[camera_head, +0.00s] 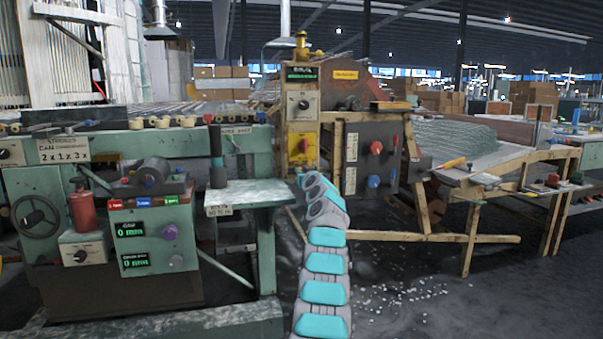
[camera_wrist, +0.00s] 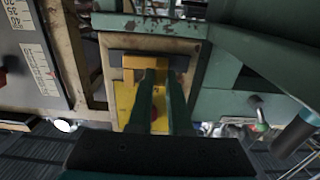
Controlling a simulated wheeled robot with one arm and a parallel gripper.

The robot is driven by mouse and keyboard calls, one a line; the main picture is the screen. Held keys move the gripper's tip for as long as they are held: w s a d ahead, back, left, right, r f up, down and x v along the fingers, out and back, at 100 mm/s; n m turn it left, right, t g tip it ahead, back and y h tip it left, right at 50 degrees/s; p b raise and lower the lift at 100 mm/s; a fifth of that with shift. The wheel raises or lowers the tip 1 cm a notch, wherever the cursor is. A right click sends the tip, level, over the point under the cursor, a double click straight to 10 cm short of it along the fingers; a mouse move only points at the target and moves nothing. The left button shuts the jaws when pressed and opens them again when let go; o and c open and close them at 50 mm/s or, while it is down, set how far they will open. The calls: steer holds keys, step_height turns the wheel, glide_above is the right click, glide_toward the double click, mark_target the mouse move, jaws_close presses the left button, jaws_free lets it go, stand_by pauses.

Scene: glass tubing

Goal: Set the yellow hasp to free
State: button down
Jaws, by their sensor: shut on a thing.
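The yellow hasp (camera_wrist: 146,62) shows in the wrist view as a yellow bar at the edge of a yellow plate (camera_wrist: 124,98) set in a worn cream housing. My gripper (camera_wrist: 162,76) is shut on the hasp, and its two dark fingers cover part of it and of the plate. A small red part shows between the fingers. In the head view the yellow plate (camera_head: 303,143) is on the front of the cream post, and my arm reaches up to just below it. My fingertips and the hasp's exact setting cannot be made out there; any free marking is not legible.
A green machine with a control box (camera_head: 157,240) and a small table (camera_head: 262,192) stands left of my arm. A grey box with red and blue knobs (camera_head: 372,160) is close on the right. A wooden bench (camera_head: 480,180) is further right. White bits litter the floor.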

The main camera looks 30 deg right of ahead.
stand_by(0.7)
steer(key=a+b, duration=0.1)
steer(key=w+a+b, duration=0.1)
steer(key=shift+a+f, duration=0.15)
steer(key=shift+a, duration=0.2)
steer(key=c, duration=0.8)
jaws_free()
steer(key=shift+a, duration=0.1)
steer(key=shift+c, duration=0.2)
steer(key=shift+s, duration=0.1)
